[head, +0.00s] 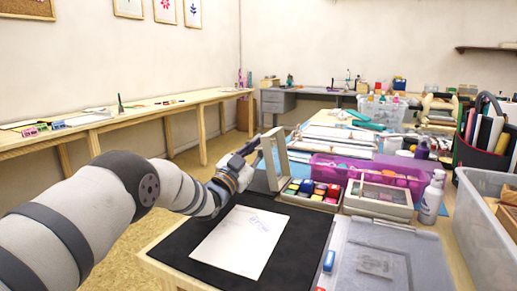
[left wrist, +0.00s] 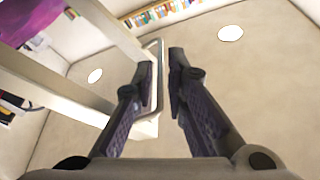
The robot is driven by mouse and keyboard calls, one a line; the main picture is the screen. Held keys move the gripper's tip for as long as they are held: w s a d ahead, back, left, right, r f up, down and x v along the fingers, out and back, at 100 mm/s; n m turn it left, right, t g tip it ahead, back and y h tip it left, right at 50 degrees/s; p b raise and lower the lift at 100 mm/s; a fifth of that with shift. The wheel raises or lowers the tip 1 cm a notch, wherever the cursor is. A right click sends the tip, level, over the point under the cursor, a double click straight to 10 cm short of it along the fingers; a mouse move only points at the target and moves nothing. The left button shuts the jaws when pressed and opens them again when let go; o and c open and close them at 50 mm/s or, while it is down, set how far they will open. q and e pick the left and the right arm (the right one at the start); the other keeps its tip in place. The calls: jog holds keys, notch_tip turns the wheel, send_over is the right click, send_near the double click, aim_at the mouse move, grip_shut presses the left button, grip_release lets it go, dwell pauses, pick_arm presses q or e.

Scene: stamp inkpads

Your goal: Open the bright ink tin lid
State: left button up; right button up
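The bright ink tin (head: 312,201) is a pale shallow box with several colourful ink pads in it, on the work table. Its pale framed lid (head: 283,160) stands up, nearly upright, at the tin's left side, so the tin is open. My left gripper (head: 250,150) is at the lid's left side, near its upper part. In the left wrist view the fingers of my left gripper (left wrist: 162,62) are apart, and the lid's edge (left wrist: 158,95) shows between and behind them. I cannot tell whether a finger touches it. My right gripper is not in view.
A black mat (head: 302,238) with a white paper (head: 240,242) lies in front. A second pale tin (head: 378,207), a purple tray (head: 400,178) and a white bottle (head: 431,197) stand to the right. A clear plastic bin (head: 482,235) is at the right edge.

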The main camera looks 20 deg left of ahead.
pick_arm(q)
jog(key=shift+f, duration=0.1)
jog(key=shift+s+a+f, duration=0.1)
jog(key=shift+s, duration=0.3)
jog(key=s+a, duration=0.2)
jog(key=s, duration=1)
jog(key=shift+a, duration=0.15)
jog(key=shift+s+f, duration=0.1)
